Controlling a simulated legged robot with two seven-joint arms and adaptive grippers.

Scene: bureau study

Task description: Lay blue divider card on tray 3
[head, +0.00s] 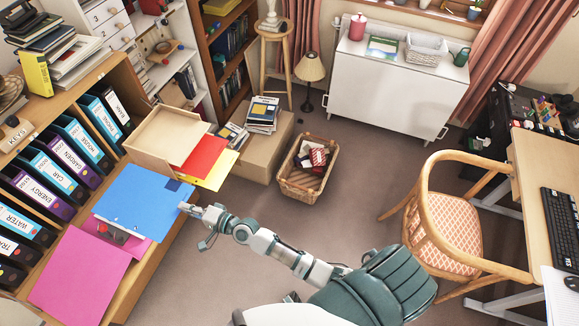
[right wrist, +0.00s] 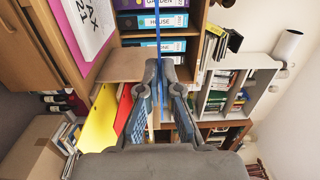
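The blue divider card (head: 140,200) is a flat blue sheet with a dark patch near its right corner, over the left cabinet top. My right gripper (head: 189,209) is at its right edge, with its fingers closed on it. In the right wrist view the card (right wrist: 158,45) shows nearly edge-on as a thin blue strip between the fingers (right wrist: 163,95). A shallow wooden tray (head: 150,133) is just beyond the card; red (head: 203,156) and yellow (head: 222,170) sheets stick out beside it. No tray number is legible. My left gripper is out of view.
A pink sheet (head: 75,275) lies in front of the blue card. Labelled binders (head: 75,140) line the cabinet on the left. A wicker basket (head: 300,183) and a cardboard box (head: 258,155) stand on the floor. A chair (head: 445,215) is at the right. The floor between is clear.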

